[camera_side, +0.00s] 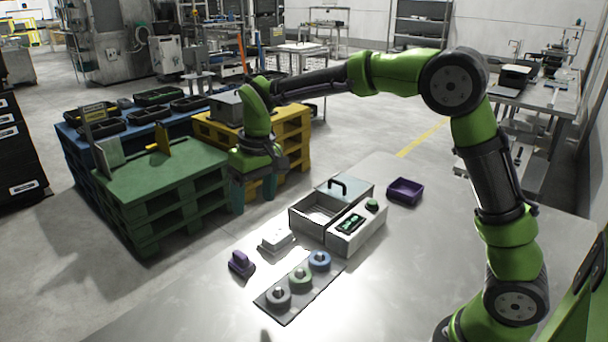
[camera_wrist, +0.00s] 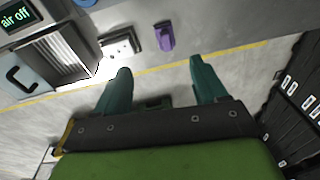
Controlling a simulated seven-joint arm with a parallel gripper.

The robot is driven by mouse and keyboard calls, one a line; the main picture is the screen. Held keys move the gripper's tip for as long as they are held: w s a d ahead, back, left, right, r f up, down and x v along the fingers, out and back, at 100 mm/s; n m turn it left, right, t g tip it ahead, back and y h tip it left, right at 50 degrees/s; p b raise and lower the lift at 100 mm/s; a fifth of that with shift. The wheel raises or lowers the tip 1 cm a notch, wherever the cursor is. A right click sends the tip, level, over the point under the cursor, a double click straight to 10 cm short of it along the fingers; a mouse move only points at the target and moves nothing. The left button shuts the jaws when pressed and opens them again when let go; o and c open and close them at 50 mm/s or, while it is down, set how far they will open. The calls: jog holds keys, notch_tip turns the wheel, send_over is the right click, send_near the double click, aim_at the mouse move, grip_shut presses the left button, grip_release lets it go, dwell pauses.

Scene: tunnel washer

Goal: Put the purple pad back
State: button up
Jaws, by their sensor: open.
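The purple pad (camera_side: 240,264) lies on the grey table near its left edge. In the wrist view it shows as a small purple block (camera_wrist: 165,37) near the top, ahead of the fingertips. My gripper (camera_side: 254,192) is open and empty, pointing down. It hangs in the air behind the pad in the side view, near the table's far edge, touching nothing. Its two teal fingers (camera_wrist: 159,68) are wide apart in the wrist view. An open purple tray (camera_side: 404,191) stands at the back right of the table and looks empty.
A white block (camera_side: 276,241) sits between pad and box. A plate (camera_side: 268,300) carries three round knobs. A green pallet (camera_side: 150,190) stands left of my gripper.

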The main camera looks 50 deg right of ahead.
jog(key=s+d+r+m+t+y, duration=0.1)
jog(key=s+d+r+t, duration=0.1)
jog(key=s+r, duration=0.35)
jog(key=s+d+r+m+t, duration=0.1)
jog(key=s+d+r, duration=0.1)
jog(key=s, duration=0.6)
jog(key=s+d+f+m+t, duration=0.1)
jog(key=s+f+t, duration=0.1)
jog(key=s, duration=0.7)
jog(key=shift+s+t, duration=0.3)
jog(key=shift+t, duration=0.2)
